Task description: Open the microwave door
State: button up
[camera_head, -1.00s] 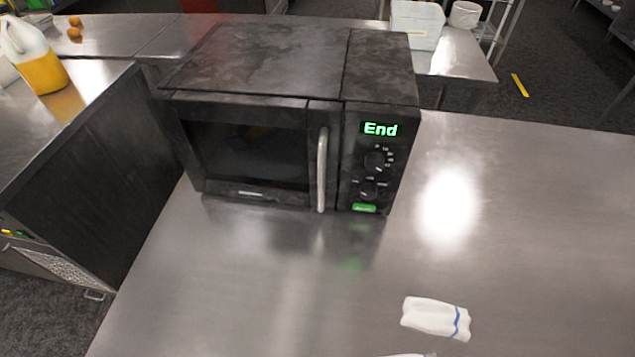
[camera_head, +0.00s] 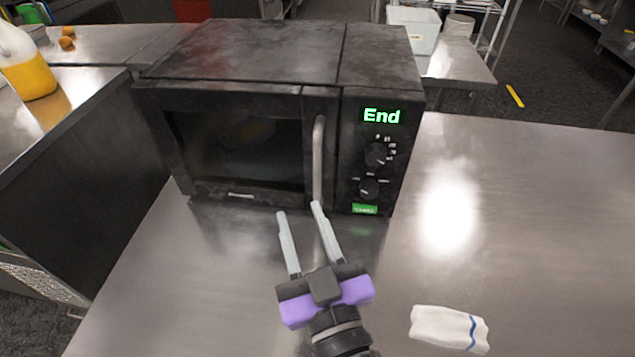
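The black microwave (camera_head: 275,105) stands on the steel counter with its front towards me. Its door (camera_head: 238,148) looks shut. A vertical silver handle (camera_head: 318,160) is at the door's right edge, left of the control panel. The panel display (camera_head: 381,116) reads "End" in green. My gripper (camera_head: 299,209) is open and empty, with two pale fingers pointing at the lower front of the door. Its right fingertip appears right by the handle's lower end; I cannot tell if they touch. The left fingertip is to the left of the handle.
A white cloth with a blue stripe (camera_head: 449,327) lies on the steel counter (camera_head: 540,230) at front right. The counter right of the microwave is clear. A jug of yellow liquid (camera_head: 27,65) stands on another counter at left.

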aim_at(318, 180)
jog(key=shift+w+d+f+m+g+h+p, duration=0.1)
jog(key=shift+w+d+f+m+h+p, duration=0.45)
jog(key=shift+w, duration=1.25)
jog(key=shift+w+d+r+m+g+h, duration=0.1)
jog(key=shift+w+d+m+h, duration=0.25)
jog(key=shift+w+m+h, duration=1.05)
jog(key=shift+w+d+f+m+g+h+p, duration=0.1)
jog(key=shift+w+d+f+h+p, duration=0.3)
jog(key=shift+w, duration=1.85)
grip_shut()
jog(key=shift+r, duration=0.1)
